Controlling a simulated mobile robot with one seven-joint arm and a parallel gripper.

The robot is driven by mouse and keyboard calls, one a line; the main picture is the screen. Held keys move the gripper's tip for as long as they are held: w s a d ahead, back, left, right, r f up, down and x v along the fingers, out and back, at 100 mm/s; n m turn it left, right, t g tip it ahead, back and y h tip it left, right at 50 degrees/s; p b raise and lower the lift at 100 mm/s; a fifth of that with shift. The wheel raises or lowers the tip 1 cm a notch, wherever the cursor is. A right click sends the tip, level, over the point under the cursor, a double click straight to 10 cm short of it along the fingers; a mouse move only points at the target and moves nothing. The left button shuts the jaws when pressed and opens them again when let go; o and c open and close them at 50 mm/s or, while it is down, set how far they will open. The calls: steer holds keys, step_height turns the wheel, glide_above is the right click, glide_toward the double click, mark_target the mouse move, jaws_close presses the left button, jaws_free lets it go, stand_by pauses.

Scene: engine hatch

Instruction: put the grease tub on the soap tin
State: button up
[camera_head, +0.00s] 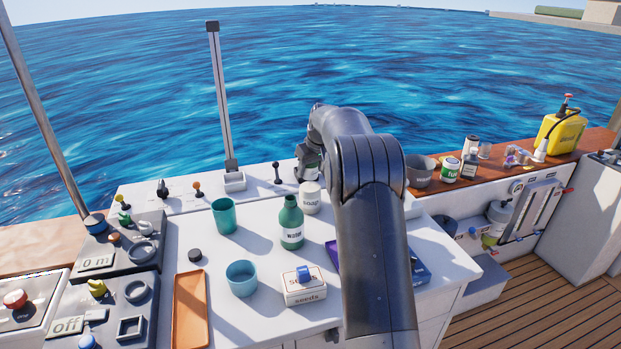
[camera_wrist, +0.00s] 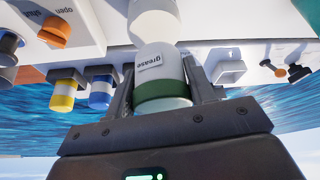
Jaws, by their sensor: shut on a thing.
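The grease tub (camera_wrist: 160,70) is white with a green band and a "grease" label. My gripper (camera_wrist: 162,82) is shut on its sides. In the head view the tub (camera_head: 313,173) is partly hidden by my arm and gripper (camera_head: 306,174), at the back of the white counter. The soap tin (camera_head: 310,198) is a white cylinder standing on the counter just in front of and below the tub in the picture. A white cylinder, seemingly the soap tin (camera_wrist: 154,18), shows beyond the tub in the wrist view. I cannot tell whether they touch.
A green bottle (camera_head: 291,225) stands close left of the soap tin. A teal cup (camera_head: 223,216), a blue cup (camera_head: 241,278), a seeds box (camera_head: 304,287) and an orange tray (camera_head: 190,309) are on the counter. A small lever (camera_head: 277,173) stands at the back edge.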

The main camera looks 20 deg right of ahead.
mark_target(311, 178)
steer(key=shift+f, duration=1.75)
steer(key=shift+f, duration=0.15)
steer(key=o, duration=1)
steer(key=shift+o, duration=0.2)
